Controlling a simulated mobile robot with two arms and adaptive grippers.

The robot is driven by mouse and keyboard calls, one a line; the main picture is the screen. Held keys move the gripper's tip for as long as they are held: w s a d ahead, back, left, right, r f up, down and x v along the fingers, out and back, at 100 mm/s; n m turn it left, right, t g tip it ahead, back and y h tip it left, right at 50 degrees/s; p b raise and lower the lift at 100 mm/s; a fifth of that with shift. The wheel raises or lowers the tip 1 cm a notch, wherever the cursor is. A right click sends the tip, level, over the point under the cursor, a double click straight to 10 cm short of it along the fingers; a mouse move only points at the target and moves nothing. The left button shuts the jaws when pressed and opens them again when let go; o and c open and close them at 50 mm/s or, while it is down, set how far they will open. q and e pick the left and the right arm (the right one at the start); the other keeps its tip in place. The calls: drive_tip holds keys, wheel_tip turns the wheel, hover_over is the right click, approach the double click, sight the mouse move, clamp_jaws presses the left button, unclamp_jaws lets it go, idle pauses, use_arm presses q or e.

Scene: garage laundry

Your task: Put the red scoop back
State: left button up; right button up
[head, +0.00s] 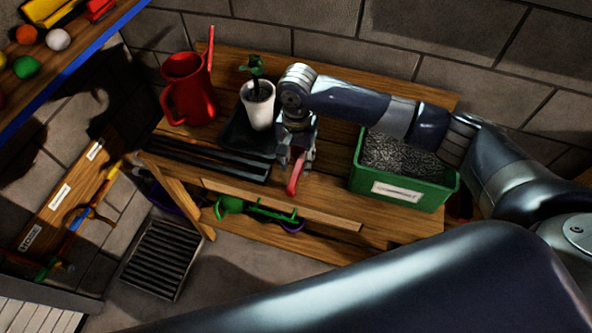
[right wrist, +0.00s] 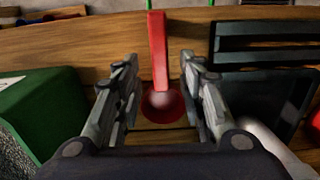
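The red scoop (head: 295,178) lies on the wooden bench between a black tray and a green box. In the right wrist view its round bowl (right wrist: 163,107) is between my fingers and its straight handle points towards the bench's front edge. My right gripper (head: 297,160) is above the scoop, pointing down. In the right wrist view the gripper (right wrist: 160,75) is open, with a finger on each side of the scoop and visible gaps beside the handle. My left gripper is not in view.
The green box (head: 402,193), filled with grey granules, stands right of the scoop. Left are the black slatted tray (head: 210,157), a white plant pot (head: 258,104) and a red watering can (head: 188,88). A shelf with coloured balls (head: 58,40) overhangs at upper left.

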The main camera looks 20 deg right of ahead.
sight(296, 171)
wheel_tip(296, 171, up, 6)
drive_tip(key=shift+f+b, duration=0.1)
drive_tip(key=shift+b, duration=0.2)
idle(0.3)
